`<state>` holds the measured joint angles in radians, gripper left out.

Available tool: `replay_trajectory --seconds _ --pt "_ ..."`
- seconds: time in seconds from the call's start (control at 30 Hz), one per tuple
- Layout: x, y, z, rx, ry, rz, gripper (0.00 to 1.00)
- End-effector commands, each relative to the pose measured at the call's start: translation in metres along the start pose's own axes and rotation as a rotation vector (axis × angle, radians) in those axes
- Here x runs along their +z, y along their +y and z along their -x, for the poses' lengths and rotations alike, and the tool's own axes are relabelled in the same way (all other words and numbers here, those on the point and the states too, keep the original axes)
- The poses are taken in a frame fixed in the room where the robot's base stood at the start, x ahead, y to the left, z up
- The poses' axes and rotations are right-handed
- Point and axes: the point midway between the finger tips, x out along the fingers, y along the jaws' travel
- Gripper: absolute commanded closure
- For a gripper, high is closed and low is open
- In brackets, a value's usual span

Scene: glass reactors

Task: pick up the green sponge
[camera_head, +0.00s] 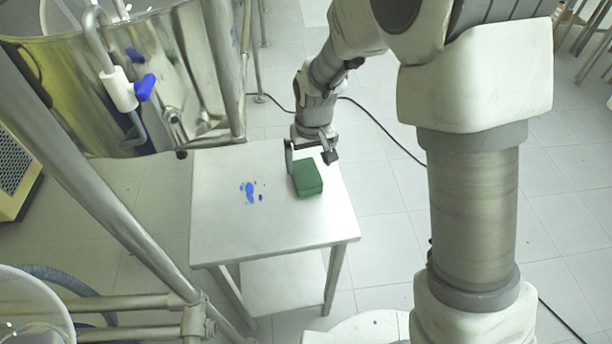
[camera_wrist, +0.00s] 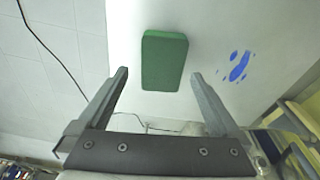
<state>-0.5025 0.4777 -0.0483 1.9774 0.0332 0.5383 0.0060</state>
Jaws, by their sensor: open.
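The green sponge (camera_head: 307,178) is a rectangular block lying on the right part of a small pale table (camera_head: 220,225). In the wrist view the sponge (camera_wrist: 164,60) lies ahead of the fingertips, in line with the space between them. My gripper (camera_head: 310,155) is at the far side of the sponge, close to it in the head view. Its two fingers stand wide apart in the wrist view (camera_wrist: 158,76) with nothing between them. I cannot tell the exact height of the fingertips above the table.
Blue spots (camera_head: 250,191) mark the tabletop left of the sponge. A large glass reactor (camera_head: 150,60) with a blue-handled valve (camera_head: 145,87) and metal frame tubes (camera_head: 100,195) stand left of the table. A black cable (camera_head: 385,133) runs across the tiled floor behind and right.

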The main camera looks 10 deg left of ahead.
Motion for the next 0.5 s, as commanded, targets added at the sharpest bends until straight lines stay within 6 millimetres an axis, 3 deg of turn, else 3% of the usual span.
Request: replay_trajectory --seconds 0.5 --pt "-0.004 -0.004 -0.054 0.000 0.000 0.001 0.00"
